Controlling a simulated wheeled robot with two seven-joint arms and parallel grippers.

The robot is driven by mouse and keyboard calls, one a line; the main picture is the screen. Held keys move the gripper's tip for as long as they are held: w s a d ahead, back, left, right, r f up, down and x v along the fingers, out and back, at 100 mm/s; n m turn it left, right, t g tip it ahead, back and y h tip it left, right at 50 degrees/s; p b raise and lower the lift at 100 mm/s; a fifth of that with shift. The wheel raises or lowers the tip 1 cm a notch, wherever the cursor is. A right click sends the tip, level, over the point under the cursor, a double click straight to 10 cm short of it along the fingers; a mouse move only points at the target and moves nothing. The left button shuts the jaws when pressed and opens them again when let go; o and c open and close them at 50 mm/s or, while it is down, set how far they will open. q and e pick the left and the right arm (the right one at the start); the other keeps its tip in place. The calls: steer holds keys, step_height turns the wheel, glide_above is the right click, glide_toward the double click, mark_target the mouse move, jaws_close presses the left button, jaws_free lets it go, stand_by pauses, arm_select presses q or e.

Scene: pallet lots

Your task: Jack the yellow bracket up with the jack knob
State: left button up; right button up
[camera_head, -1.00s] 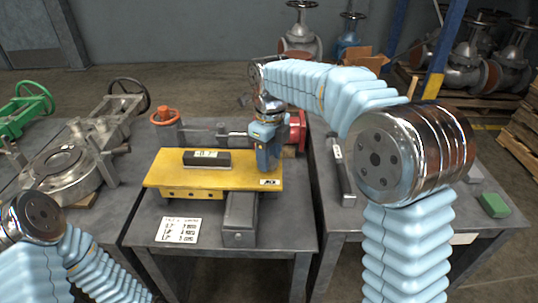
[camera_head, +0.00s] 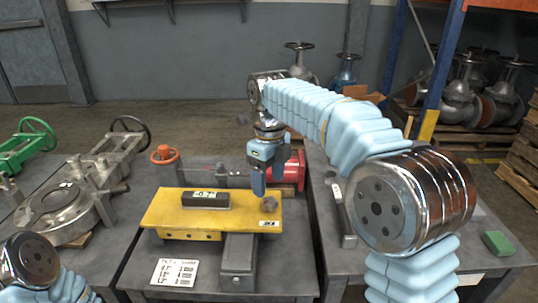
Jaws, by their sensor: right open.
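The yellow bracket (camera_head: 160,212) lies as a flat plate on the middle grey table. A small round grey knob (camera_head: 269,204), beside a label on the plate, stands at its right end and looks like the jack knob. My right gripper (camera_head: 264,187) points down just above and behind the knob. It is open and holds nothing; the knob shows clear below its fingers. A dark block (camera_head: 205,200) with a small display, seeming to read about -0.7, sits on the plate. My left arm shows only at the lower left; its gripper is out of view.
A grey block (camera_head: 238,258) sticks out under the plate towards the front. A printed white card (camera_head: 174,272) lies at the front left. An orange handwheel (camera_head: 164,154) and a red flange (camera_head: 291,172) stand behind. Side tables hold a grey valve (camera_head: 62,208) and a green block (camera_head: 497,243).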

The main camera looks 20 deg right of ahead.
mark_target(269, 200)
step_height(269, 200, up, 8)
steer(key=shift+r, duration=0.15)
steer(key=shift+d, duration=0.1)
